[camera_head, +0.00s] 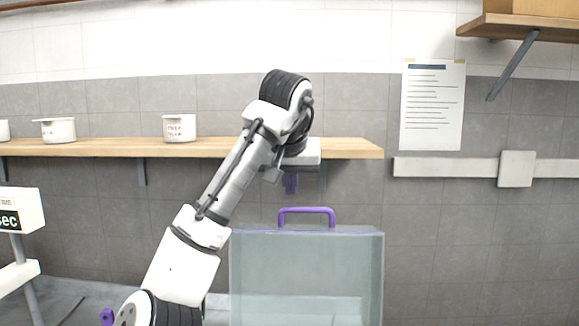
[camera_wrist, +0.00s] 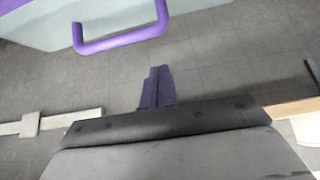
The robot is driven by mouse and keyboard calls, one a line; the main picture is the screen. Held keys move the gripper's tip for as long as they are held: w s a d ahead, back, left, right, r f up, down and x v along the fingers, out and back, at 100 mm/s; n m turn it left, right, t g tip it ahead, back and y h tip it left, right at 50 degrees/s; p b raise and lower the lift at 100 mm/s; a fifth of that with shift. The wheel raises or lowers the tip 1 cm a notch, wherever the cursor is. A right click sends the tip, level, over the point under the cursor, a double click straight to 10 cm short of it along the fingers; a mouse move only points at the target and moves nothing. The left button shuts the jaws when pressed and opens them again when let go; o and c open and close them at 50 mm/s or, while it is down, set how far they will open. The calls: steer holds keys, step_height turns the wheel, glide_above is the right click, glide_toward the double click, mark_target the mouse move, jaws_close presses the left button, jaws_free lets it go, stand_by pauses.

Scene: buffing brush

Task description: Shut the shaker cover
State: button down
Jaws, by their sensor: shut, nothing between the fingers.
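The shaker cover (camera_head: 307,270) is a clear, greenish box-like lid in the lower middle of the head view. A purple handle (camera_head: 307,211) stands along its top edge. In the head view my gripper (camera_head: 290,184) is shut and empty, with its purple fingers pointing down, above and slightly left of the handle. In the wrist view the fingers (camera_wrist: 156,88) are together, and the handle (camera_wrist: 122,36) lies apart from them toward the top. Part of the cover's edge (camera_wrist: 50,30) shows at the wrist view's top left. The cover's lower part is cut off by the frame.
A wooden shelf (camera_head: 350,149) with white pots (camera_head: 179,128) runs along the tiled wall behind my arm. A higher shelf (camera_head: 520,27) is at the top right. A white device with a display (camera_head: 18,212) stands at the left. The space right of the cover looks clear.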

mark_target(289, 208)
steer(key=shift+s+f+p, duration=0.25)
steer(key=shift+f+p, duration=0.25)
steer(key=shift+f, duration=0.15)
steer(key=shift+s+f+p, duration=0.2)
steer(key=shift+f+p, duration=0.25)
steer(key=shift+f, duration=0.15)
steer(key=shift+s+f, duration=0.15)
steer(key=shift+s, duration=0.35)
